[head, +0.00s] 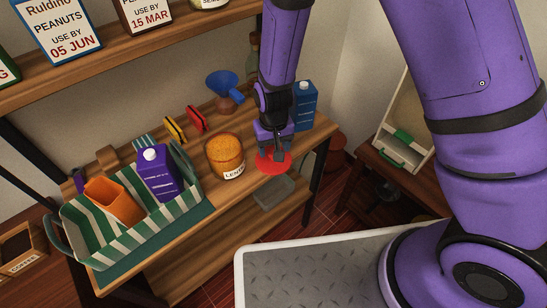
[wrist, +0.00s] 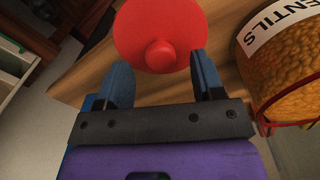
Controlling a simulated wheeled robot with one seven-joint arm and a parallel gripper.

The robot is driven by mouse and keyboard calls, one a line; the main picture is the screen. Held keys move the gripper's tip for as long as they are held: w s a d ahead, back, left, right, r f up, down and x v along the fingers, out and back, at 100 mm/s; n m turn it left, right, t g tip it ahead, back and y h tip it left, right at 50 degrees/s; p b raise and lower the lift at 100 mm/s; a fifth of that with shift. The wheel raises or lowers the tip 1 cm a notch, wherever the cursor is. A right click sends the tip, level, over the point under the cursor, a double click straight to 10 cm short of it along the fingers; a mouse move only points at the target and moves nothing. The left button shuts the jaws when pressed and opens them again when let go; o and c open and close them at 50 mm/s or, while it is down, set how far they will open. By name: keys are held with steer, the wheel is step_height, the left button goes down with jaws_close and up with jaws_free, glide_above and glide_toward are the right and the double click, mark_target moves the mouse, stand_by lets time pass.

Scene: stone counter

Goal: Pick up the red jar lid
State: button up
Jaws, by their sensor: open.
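The red jar lid (head: 273,162) lies on the wooden counter, to the right of the lentil jar, in the head view. It is a round red disc with a raised knob in the middle, seen clearly in the wrist view (wrist: 160,33). My gripper (head: 277,155) is over the lid in the head view and hides part of it. In the wrist view my gripper (wrist: 164,75) is open, its two blue fingers apart and nothing between them. The fingertips are near the lid's knob, one to each side of its near edge. I cannot tell whether they touch the lid.
The lentil jar (head: 226,156) stands close beside the lid; it also shows in the wrist view (wrist: 290,60). A blue carton (head: 304,106) stands behind my gripper.

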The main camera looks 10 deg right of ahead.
steer(key=shift+s+f, duration=0.1)
steer(key=shift+f, duration=1.3)
steer(key=c, duration=1)
